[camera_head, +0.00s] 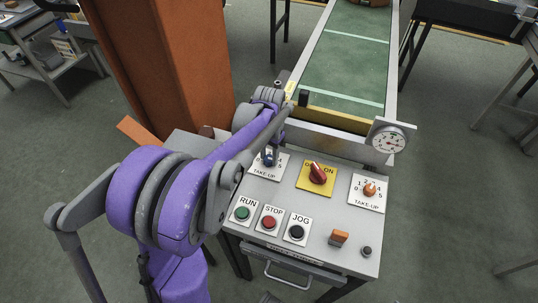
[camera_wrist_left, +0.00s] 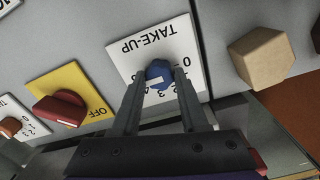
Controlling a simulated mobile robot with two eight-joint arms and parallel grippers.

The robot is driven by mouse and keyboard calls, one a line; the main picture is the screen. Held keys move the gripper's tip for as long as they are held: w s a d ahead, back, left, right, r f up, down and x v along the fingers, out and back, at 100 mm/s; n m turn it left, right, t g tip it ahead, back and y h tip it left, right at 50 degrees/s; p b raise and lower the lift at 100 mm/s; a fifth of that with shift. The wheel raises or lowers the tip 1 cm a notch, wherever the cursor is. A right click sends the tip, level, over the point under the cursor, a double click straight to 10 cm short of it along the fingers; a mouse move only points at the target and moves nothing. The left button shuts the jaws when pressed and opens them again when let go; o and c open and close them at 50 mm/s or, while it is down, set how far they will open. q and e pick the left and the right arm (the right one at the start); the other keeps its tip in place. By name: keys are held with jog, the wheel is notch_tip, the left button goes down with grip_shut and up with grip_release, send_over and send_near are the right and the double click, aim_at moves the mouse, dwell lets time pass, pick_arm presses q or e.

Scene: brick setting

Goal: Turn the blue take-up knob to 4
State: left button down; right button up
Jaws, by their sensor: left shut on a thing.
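The blue take-up knob (camera_wrist_left: 158,72) sits on a white TAKE-UP plate (camera_wrist_left: 148,40) with a number scale, which appears upside down in the left wrist view. My left gripper (camera_wrist_left: 159,79) is shut on the knob, with one finger on each side. The knob has a white mark on it; I cannot tell exactly which number it points at, as the fingers hide part of the scale. In the head view the knob and plate (camera_head: 276,172) are mostly covered by my left gripper (camera_head: 268,160). My right gripper is not in view.
Beside it are a red OFF/ON selector (camera_head: 318,173) and an orange TAKE-UP knob (camera_head: 370,188). Green RUN (camera_head: 242,213), red STOP (camera_head: 269,222) and black JOG (camera_head: 296,232) buttons line the front. A dial gauge (camera_head: 390,141) and green conveyor (camera_head: 345,60) stand behind.

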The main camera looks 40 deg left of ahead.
aim_at(269, 158)
pick_arm(q)
jog(key=shift+n, duration=0.3)
jog(key=n, duration=0.3)
jog(key=shift+n, duration=1.6)
jog(key=shift+c, duration=2.2)
grip_release()
jog(key=shift+b, duration=0.3)
notch_tip(269, 158, up, 11)
jog(key=p, duration=0.1)
jog(key=shift+f, duration=0.1)
